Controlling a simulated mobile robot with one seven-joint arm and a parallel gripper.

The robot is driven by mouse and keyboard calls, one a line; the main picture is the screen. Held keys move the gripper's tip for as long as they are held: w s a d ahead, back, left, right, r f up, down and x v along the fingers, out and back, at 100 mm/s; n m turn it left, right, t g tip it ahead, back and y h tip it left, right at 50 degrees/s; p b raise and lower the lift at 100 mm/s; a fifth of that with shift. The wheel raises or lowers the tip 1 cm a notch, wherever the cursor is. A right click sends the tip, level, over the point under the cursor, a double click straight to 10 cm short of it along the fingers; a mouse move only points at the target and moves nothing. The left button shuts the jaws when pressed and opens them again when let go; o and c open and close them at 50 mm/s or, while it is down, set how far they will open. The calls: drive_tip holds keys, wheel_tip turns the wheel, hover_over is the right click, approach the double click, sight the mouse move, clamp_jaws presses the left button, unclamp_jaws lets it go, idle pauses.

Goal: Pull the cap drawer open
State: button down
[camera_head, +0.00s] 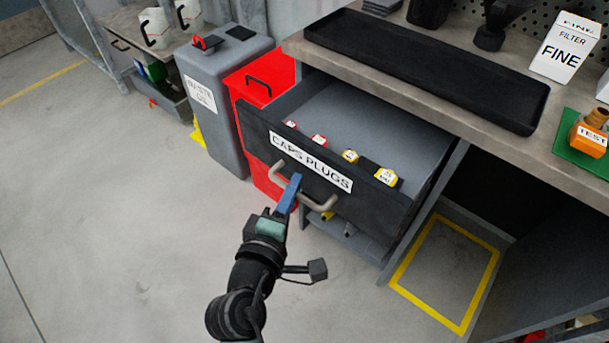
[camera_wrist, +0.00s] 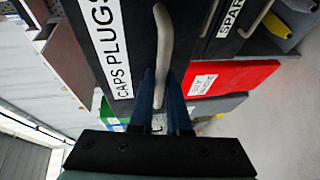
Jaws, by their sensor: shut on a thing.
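The cap drawer (camera_head: 337,213), dark-fronted and labelled "CAPS PLUGS", stands pulled out below the bench, with its grey inside showing. Its label also shows in the wrist view (camera_wrist: 113,50). A pale bar handle (camera_head: 316,205) runs across its front. My gripper (camera_head: 291,188) is at the handle, its blue fingers shut around the bar; in the wrist view the fingers lie on both sides of the handle (camera_wrist: 162,40). Red and yellow caps (camera_head: 350,156) lie inside the drawer near its front. Part of the handle is hidden by the fingers.
A red cabinet (camera_head: 262,85) and a grey waste oil bin (camera_head: 215,100) stand left of the drawer. The bench top (camera_head: 440,130) overhangs the drawer's back and holds a black tray (camera_head: 430,73). A yellow floor outline (camera_head: 416,292) lies at right. The floor in front is clear.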

drive_tip(key=shift+s+a, duration=0.85)
drive_tip(key=shift+s, duration=0.3)
drive_tip(key=shift+s+a, duration=0.85)
drive_tip(key=shift+s, duration=0.3)
drive_tip(key=c, duration=0.9)
unclamp_jaws()
drive_tip(key=v, duration=1.3)
